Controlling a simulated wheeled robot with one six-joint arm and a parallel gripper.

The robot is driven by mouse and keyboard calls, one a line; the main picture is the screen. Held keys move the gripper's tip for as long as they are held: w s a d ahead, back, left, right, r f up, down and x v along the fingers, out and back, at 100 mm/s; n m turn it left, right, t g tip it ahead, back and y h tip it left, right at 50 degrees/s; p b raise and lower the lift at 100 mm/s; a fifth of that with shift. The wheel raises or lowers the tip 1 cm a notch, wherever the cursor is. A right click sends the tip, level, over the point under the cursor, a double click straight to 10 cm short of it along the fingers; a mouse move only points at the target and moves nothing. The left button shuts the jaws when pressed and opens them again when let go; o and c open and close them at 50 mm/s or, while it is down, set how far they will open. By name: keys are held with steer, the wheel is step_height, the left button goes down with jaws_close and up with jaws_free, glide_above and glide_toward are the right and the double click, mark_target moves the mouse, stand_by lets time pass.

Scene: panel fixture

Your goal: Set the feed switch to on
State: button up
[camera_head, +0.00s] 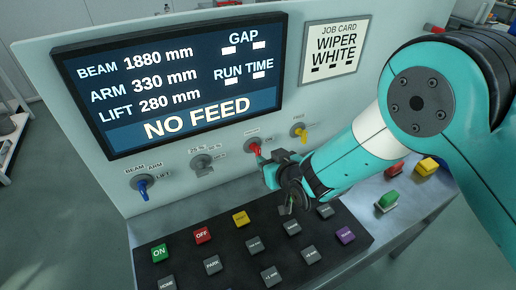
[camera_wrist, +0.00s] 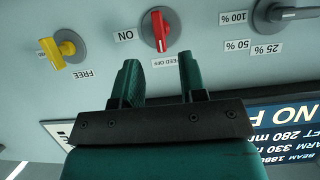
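The feed switch is a red rotary handle on a grey round base (camera_wrist: 160,28) on the panel, also in the head view (camera_head: 255,149). In the wrist view, which is upside down, the handle lies nearly upright in line with the FEED OFF label (camera_wrist: 164,62). The ON label (camera_wrist: 125,36) is to its left. The display (camera_head: 190,85) reads NO FEED. My gripper (camera_wrist: 160,78) is open and empty, its two fingers apart. In the wrist view the fingertips show just below the switch, one to each side, with no visible contact. In the head view my gripper (camera_head: 272,172) partly hides the panel beside the switch.
A yellow switch (camera_head: 299,131) with a FREE label is to the right. A grey percentage knob (camera_head: 202,163) and a blue BEAM ARM/LIFT switch (camera_head: 142,187) are to the left. A black button console (camera_head: 190,262) lies below my gripper.

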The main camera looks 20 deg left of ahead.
mark_target(260, 153)
steer(key=p+x, duration=0.1)
steer(key=x, duration=0.6)
steer(key=shift+f, duration=0.1)
jaws_close()
